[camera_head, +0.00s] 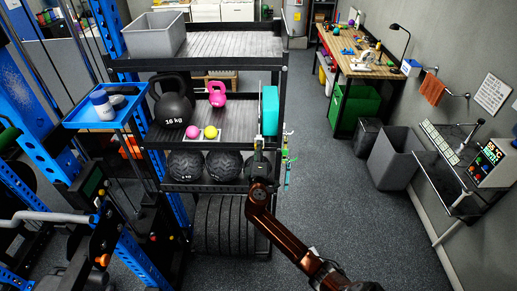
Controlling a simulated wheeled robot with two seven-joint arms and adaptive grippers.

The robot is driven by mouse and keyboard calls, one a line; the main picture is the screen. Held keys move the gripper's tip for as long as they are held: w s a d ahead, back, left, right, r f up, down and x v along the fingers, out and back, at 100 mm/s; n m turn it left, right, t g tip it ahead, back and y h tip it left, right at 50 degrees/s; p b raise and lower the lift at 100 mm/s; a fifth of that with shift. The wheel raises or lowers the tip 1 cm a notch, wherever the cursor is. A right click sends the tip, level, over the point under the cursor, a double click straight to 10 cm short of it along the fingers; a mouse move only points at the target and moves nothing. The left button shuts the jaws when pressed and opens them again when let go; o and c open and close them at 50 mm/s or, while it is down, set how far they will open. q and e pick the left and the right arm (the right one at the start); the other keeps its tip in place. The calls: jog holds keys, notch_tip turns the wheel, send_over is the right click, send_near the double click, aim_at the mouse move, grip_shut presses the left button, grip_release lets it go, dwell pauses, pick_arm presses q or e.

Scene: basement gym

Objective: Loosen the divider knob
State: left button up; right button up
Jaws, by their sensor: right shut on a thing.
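A teal upright panel (270,108), which looks like the divider, stands at the right end of the middle shelf. My right gripper (259,148) is at the front edge of that shelf, just below the panel, with its arm coming up from the bottom of the view. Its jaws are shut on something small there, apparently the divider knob. The gripper covers the knob, so its shape and how far it is turned cannot be told. My left gripper is not in view.
The middle shelf (236,130) holds a black kettlebell (172,108), a pink kettlebell (217,95), a pink ball (193,132) and a yellow ball (211,132). Black balls (186,165) sit below. Small colored items (287,157) hang beside my gripper.

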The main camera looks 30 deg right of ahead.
jog(key=shift+f+n+p, duration=0.15)
jog(key=shift+n+p, duration=3.15)
jog(key=shift+n, duration=2.9)
jog(key=shift+f, duration=0.1)
jog(key=o, duration=1.2)
jog(key=shift+c, duration=0.2)
